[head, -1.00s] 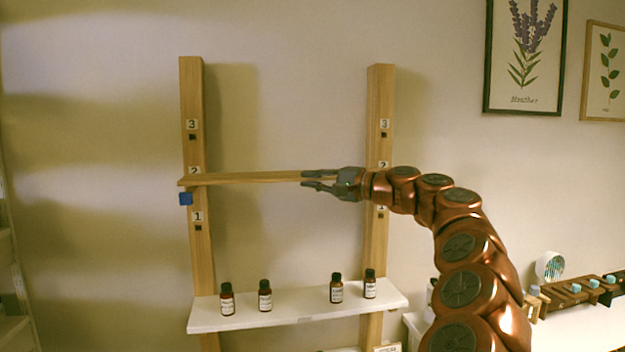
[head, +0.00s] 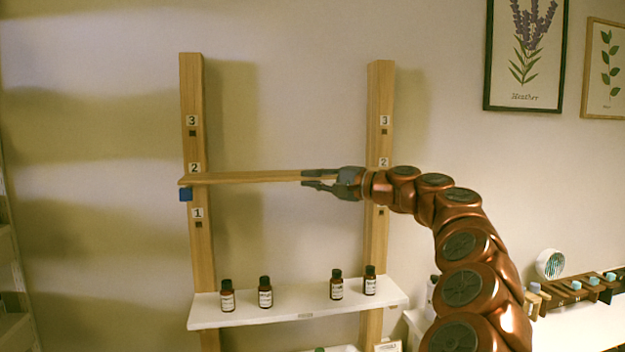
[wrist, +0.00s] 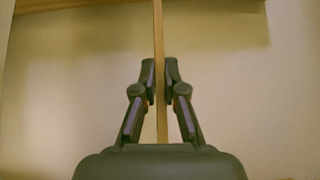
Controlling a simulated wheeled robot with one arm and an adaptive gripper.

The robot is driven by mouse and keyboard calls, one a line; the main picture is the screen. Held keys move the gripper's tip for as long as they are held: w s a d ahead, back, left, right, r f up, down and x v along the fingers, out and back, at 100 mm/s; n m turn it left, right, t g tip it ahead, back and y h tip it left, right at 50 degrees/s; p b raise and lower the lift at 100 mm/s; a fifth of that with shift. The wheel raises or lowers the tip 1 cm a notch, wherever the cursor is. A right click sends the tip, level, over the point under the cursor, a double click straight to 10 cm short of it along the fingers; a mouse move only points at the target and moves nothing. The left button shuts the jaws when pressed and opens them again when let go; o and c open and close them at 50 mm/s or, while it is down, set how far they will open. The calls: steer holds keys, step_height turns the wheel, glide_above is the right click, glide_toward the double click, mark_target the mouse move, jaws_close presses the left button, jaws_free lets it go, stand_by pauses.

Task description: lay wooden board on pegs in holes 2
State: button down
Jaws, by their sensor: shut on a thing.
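The wooden board (head: 245,178) is level between the two wooden uprights, the left upright (head: 200,240) and the right upright (head: 378,100), at the height of the labels 2. Its left end is at the left upright, just above a blue peg (head: 186,194). My gripper (head: 304,179) is shut on the board's right part; the wrist view shows the board (wrist: 159,40) edge-on between the fingers (wrist: 160,75). My gripper and arm hide the right upright's hole 2 and any peg there. I cannot tell if the board touches the blue peg.
A white shelf (head: 300,314) below carries several small brown bottles, such as one (head: 227,296) at the left. Labels 3 and 1 mark holes above and below. A side table (head: 590,325) with a wooden rack (head: 572,296) stands at the right. Framed pictures hang above it.

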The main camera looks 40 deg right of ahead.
steer(key=shift+f, duration=0.2)
steer(key=c, duration=1.2)
jaws_free()
